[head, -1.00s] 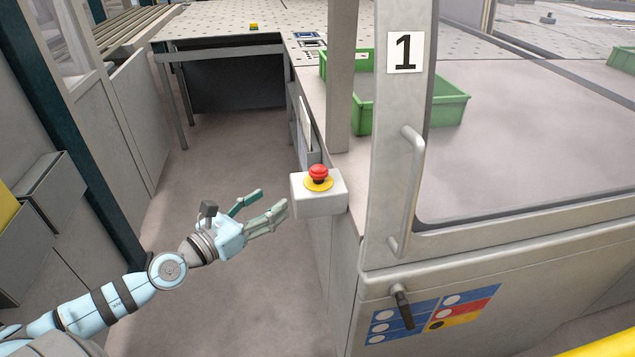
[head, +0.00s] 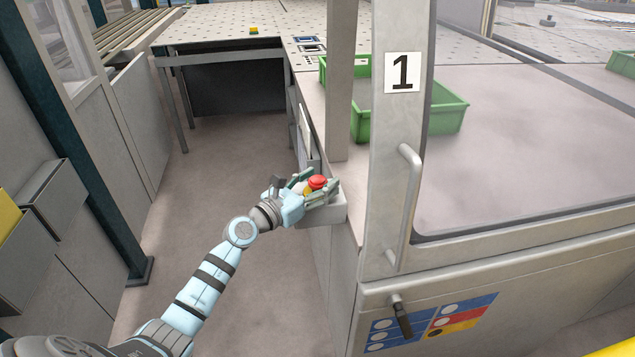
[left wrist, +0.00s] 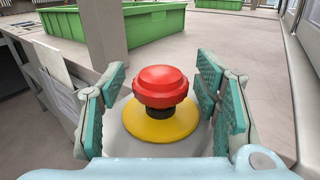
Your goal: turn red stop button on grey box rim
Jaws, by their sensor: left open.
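The red stop button (head: 317,182) is a round mushroom head on a yellow disc, on top of the small grey box (head: 335,214) at the machine's edge. In the left wrist view the red stop button (left wrist: 161,86) stands upright in the middle, with the yellow disc (left wrist: 160,124) below it. My left gripper (head: 318,187) is open, with its fingers on either side of the button. In the left wrist view the green finger pads of my left gripper (left wrist: 161,100) show a gap to the button on both sides. Part of the box is hidden behind the gripper. My right gripper is not in view.
A grey door post with the number 1 sign (head: 402,73) and a vertical handle (head: 407,205) stands to the right of the box. A green bin (head: 440,115) sits behind it. The floor (head: 215,170) left of the box is clear.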

